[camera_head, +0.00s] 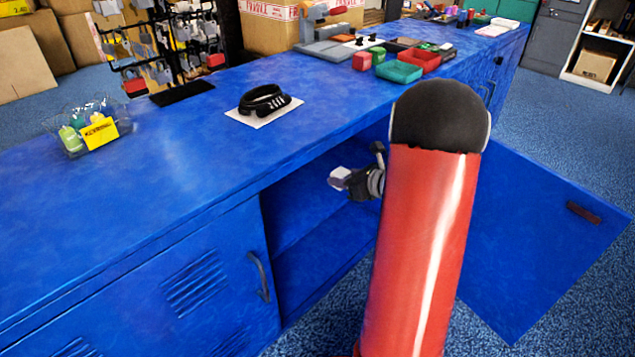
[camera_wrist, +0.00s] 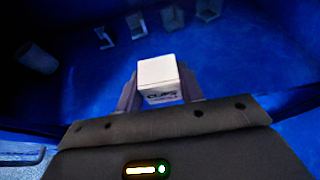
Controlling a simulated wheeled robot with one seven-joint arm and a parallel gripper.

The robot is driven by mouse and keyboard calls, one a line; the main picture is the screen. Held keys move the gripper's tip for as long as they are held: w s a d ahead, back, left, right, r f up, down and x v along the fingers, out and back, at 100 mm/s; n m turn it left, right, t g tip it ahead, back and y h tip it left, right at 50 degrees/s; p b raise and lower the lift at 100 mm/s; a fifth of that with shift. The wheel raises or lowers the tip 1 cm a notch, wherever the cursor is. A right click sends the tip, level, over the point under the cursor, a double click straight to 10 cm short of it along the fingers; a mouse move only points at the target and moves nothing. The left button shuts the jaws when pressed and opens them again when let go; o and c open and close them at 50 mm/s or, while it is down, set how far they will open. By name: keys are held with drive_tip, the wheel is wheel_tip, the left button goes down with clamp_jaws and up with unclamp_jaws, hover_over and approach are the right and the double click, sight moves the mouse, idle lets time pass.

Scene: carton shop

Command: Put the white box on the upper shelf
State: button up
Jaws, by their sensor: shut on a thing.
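The white box (camera_wrist: 160,75), printed "CLIPS", sits between the two fingers of my gripper (camera_wrist: 160,88) in the wrist view. In the head view my gripper (camera_head: 360,183) is shut on the white box (camera_head: 340,177), at the opening of the blue cabinet under the counter. A shelf (camera_head: 318,229) shows inside the cabinet, below and left of the box. The box is apart from the shelf. My red arm hides the right part of the opening.
The cabinet door (camera_head: 540,235) stands open at the right. A shut door (camera_head: 170,290) with a handle is at the left. The counter top (camera_head: 170,180) overhangs the opening. Several small pale objects (camera_wrist: 104,38) and a pale cylinder (camera_wrist: 37,58) show beyond the box in the wrist view.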

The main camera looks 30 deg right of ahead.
hover_over(319, 192)
wheel_tip(319, 192, down, 2)
drive_tip(key=shift+s+d+f, duration=0.15)
drive_tip(key=shift+f, duration=0.05)
wheel_tip(319, 192, down, 4)
drive_tip(key=shift+f, duration=0.15)
drive_tip(key=shift+w+f, duration=0.15)
drive_tip(key=shift+w, duration=0.05)
drive_tip(key=shift+f+b, duration=0.2)
drive_tip(key=shift+b, duration=0.1)
drive_tip(key=o, duration=1.1)
drive_tip(key=shift+c, duration=0.2)
